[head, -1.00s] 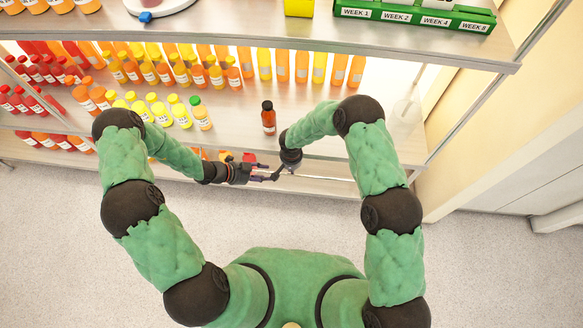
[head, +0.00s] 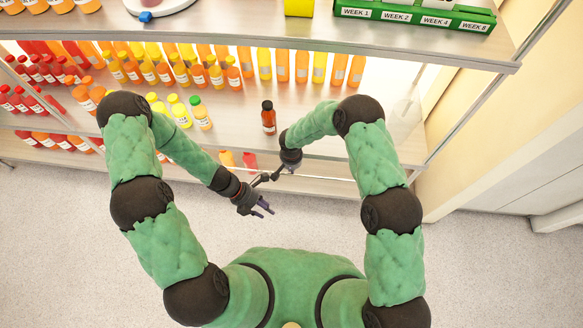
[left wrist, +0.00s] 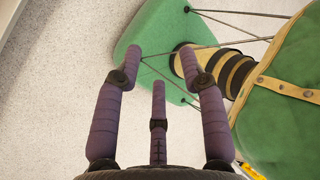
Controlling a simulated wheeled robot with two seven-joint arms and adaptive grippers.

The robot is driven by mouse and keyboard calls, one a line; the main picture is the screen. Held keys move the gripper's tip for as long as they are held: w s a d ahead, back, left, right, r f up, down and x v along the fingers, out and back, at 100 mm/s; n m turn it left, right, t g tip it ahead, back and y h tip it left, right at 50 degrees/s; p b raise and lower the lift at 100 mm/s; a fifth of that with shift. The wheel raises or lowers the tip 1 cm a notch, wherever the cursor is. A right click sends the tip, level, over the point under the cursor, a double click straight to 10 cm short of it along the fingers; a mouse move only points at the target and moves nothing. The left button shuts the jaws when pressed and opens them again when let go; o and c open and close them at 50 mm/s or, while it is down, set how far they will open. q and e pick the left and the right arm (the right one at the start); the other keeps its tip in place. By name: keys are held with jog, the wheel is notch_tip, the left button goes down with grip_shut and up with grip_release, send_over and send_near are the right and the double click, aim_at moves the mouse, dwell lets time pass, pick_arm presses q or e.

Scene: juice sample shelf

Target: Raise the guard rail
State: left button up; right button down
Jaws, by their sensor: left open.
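A thin pale bar (head: 325,179) runs along the front of the lower shelf, partly hidden behind my arms; I cannot tell for sure whether it is the guard rail. My left gripper (head: 264,209) is open and empty, in front of the shelf and apart from it. In the left wrist view its purple fingers (left wrist: 161,60) are spread, with nothing between them. My right gripper (head: 265,178) is small and dark at the lower shelf's front edge, just beyond the left one. Its jaws are too small to read.
Rows of juice bottles fill the shelf's left and back. A dark red bottle (head: 268,117) stands alone near the middle shelf's front. A green labelled rack (head: 415,17) is on the top shelf. A wall bounds the right. Speckled floor (head: 490,270) is clear in front.

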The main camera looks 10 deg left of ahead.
pick_arm(q)
jog(key=s+d+r+m+y, duration=0.1)
jog(key=s+d+m, duration=0.1)
jog(key=m, duration=1.3)
jog(key=s+d+r+m+t+y, duration=0.1)
jog(key=s+d+m, duration=0.1)
jog(key=m, duration=1.3)
jog(key=shift+s+y, duration=0.2)
jog(key=shift+y, duration=0.2)
